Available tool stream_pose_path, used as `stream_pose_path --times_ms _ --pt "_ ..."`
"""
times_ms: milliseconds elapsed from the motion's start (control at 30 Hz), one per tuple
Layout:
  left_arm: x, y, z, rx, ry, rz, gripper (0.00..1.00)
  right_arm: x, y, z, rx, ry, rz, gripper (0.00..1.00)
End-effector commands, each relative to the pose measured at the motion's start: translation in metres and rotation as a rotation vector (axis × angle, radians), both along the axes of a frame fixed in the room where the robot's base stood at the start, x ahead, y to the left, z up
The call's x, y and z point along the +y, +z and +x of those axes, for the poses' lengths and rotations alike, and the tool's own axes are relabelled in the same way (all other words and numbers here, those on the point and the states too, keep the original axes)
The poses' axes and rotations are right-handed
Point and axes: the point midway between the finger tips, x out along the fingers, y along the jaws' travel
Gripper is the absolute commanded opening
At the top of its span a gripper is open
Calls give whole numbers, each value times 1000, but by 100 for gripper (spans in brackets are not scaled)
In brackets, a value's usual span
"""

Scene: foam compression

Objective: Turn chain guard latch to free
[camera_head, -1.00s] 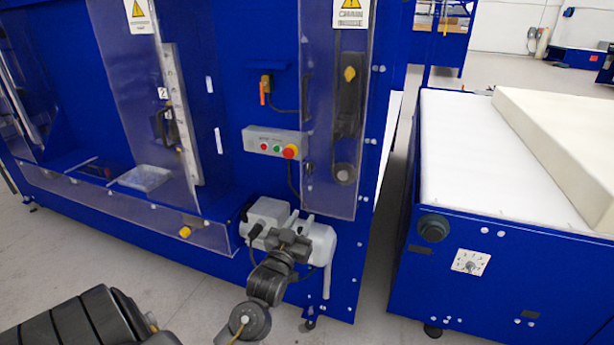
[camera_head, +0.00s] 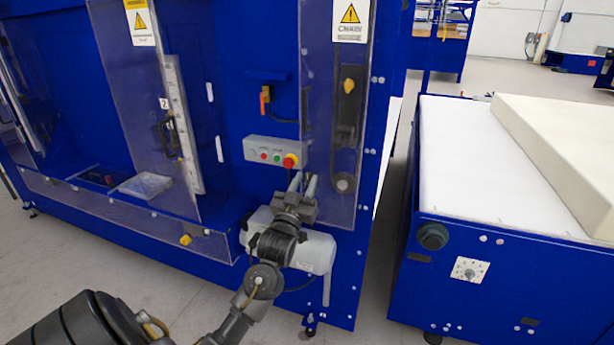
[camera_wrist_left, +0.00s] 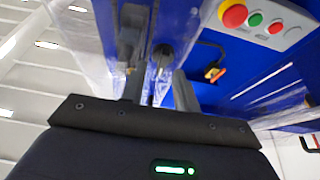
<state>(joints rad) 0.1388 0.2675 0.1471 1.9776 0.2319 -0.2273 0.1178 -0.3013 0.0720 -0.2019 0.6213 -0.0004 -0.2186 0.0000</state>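The chain guard (camera_head: 319,120) is a clear panel on the right end of the blue machine, under a yellow CHAIN warning sign (camera_head: 350,18). Its yellow latch (camera_head: 349,86) sits on the upper part of the guard and looks roughly upright. My left gripper (camera_head: 303,183) is in front of the machine, below and left of the latch and just under the button box. Its two fingers point upward with a gap between them. In the left wrist view the fingers (camera_wrist_left: 160,88) are apart with nothing held. I cannot make out the latch there. My right gripper is not in view.
A grey button box (camera_head: 272,151) with a red knob is close above the gripper; it also shows in the left wrist view (camera_wrist_left: 268,18). An orange-handled valve (camera_head: 264,98) is above it. A white motor housing (camera_head: 315,252) is below. A foam table (camera_head: 460,170) stands right.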

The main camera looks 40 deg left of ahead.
Motion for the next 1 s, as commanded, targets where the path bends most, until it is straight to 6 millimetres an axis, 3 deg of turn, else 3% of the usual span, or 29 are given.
stream_pose_path --times_ms 167,467,700,1000 --pt "4 6 12 0 -1 0 31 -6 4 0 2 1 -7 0" --pt "4 6 13 0 -1 0 31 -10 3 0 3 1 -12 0" --pt "4 5 13 0 -1 0 0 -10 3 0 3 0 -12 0" --pt "4 4 14 4 -1 -1 0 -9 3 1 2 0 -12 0"
